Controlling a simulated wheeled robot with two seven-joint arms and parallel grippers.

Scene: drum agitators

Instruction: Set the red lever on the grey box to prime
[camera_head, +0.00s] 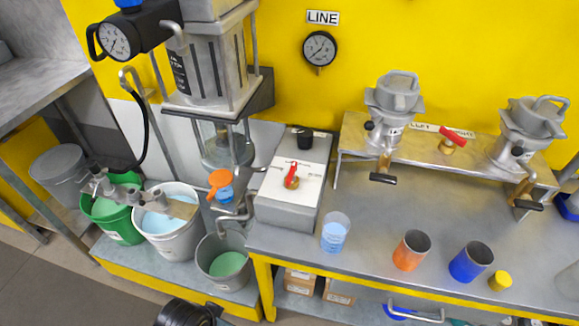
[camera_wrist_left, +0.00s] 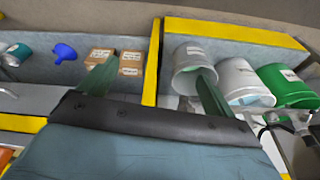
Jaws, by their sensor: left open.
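The grey box (camera_head: 284,214) stands on the bench left of centre in the head view, with a white label plate on top. The red lever (camera_head: 292,178) sits on that plate, its handle pointing roughly toward the back wall. The marks around it are too small to read. A black knob (camera_head: 305,138) is at the box's rear edge. My left gripper (camera_wrist_left: 155,80) is open in the left wrist view, its two green fingers apart with nothing between them. The lever and box do not show in that view. My right gripper is not in view.
A clear cup of blue liquid (camera_head: 335,232) stands right of the box. An orange cup (camera_head: 411,250) and a blue cup (camera_head: 471,262) stand farther right. An agitator column (camera_head: 215,75) rises behind left.

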